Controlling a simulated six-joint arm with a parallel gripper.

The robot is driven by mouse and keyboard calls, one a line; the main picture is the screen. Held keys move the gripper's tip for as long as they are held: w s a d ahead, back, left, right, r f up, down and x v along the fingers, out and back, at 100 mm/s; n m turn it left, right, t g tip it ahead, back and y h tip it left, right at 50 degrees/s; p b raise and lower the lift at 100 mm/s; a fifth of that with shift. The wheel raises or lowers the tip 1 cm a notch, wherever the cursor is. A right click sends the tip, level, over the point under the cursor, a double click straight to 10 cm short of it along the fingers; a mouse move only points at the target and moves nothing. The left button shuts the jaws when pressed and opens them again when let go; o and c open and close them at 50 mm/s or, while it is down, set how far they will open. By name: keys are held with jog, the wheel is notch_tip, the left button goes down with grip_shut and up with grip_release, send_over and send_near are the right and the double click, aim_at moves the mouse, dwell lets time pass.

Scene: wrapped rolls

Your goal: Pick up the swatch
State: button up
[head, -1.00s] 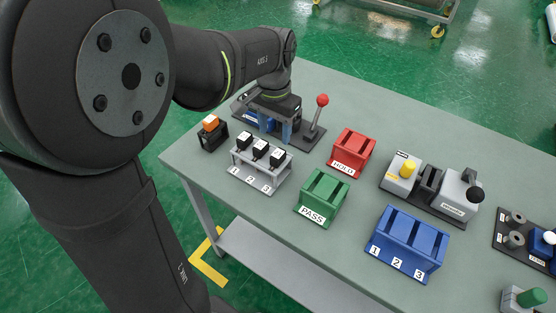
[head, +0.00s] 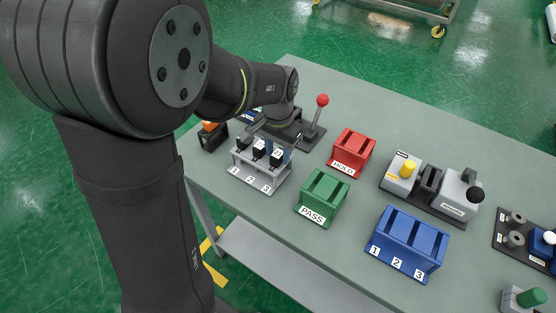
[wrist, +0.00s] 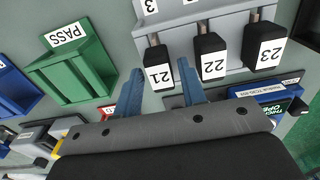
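I cannot tell for sure which thing is the swatch. A grey rack (head: 250,184) marked 1, 2, 3 holds black-handled pieces. In the wrist view the rack (wrist: 222,20) holds black handles 21 (wrist: 159,74), 22 (wrist: 210,57) and 23 (wrist: 263,47). Handle 21 is nearest the label 3. My gripper (wrist: 160,90) is open, its two blue fingertips apart. Handle 21 shows between the fingertips, with gaps on both sides; no contact is clear. In the head view my wrist partly hides the gripper at the rack's back edge.
A red HOLD bin (head: 352,153), green PASS bin (head: 322,197) and blue numbered bin (head: 408,243) stand to the right. A red-knobbed lever (head: 321,101) rises behind the rack. An orange-topped black holder (head: 212,139) is at left. A yellow-buttoned device (head: 402,172) stands further right.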

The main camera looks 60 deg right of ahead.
jog(key=c, duration=0.7)
jog(key=shift+r, duration=0.3)
grip_shut()
notch_tip(320, 180, up, 9)
jog(key=d, duration=0.1)
jog(key=w+d+r, duration=0.1)
jog(key=w+d, duration=0.3)
jog(key=d, duration=0.4)
jog(key=w+d+r, duration=0.1)
jog(key=w+d, duration=0.3)
jog(key=d, duration=0.5)
jog(key=shift+d, duration=0.25)
jog(key=shift+r, duration=0.1)
